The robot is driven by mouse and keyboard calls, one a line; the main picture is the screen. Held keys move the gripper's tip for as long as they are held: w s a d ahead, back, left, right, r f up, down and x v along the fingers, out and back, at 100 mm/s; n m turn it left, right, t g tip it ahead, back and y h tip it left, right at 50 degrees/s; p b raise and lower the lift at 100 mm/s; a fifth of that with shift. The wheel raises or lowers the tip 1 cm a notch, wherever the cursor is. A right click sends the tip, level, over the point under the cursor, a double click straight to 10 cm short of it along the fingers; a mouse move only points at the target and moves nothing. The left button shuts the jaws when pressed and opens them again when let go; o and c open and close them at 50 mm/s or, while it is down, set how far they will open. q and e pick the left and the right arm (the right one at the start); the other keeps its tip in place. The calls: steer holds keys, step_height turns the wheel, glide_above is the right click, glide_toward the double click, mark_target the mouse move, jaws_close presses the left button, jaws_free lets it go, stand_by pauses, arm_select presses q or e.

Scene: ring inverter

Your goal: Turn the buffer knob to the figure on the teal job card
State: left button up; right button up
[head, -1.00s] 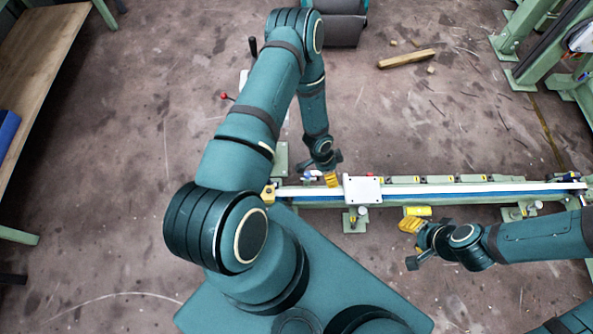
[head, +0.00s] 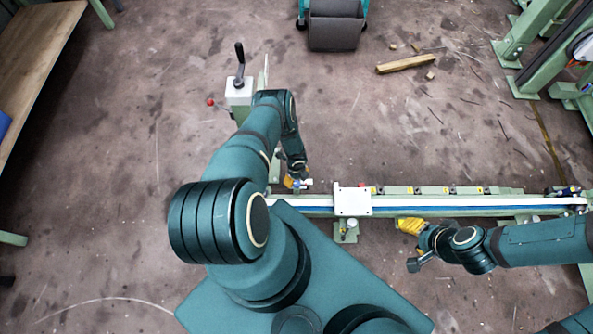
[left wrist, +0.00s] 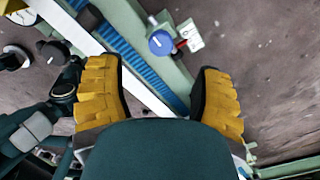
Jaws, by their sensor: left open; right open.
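A blue round knob (left wrist: 161,42) stands on the green bench beside the blue toothed strip in the left wrist view, beyond my fingertips. A white tag with a red part (left wrist: 189,35) is right next to it. My left gripper (left wrist: 160,95) is open and empty, its yellow fingers apart over the rail. In the head view my left gripper (head: 294,182) is at the rail's left end, close to a small blue and white part (head: 302,183). My right gripper (head: 410,227) is open in front of the rail. I cannot make out a teal job card or any figures.
The long rail (head: 450,201) runs across to the right, with a white plate (head: 352,201) on it. A box with a black crank (head: 239,88) stands behind my left arm. A wooden bar (head: 405,63) lies on the floor. A wooden bench (head: 38,60) is at the left.

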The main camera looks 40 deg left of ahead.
mark_target(297, 183)
arm_select(q)
step_height(297, 183, down, 8)
steer(key=b, duration=0.3)
steer(key=shift+r+b, duration=0.25)
steer(key=shift+b, duration=0.15)
jaws_close()
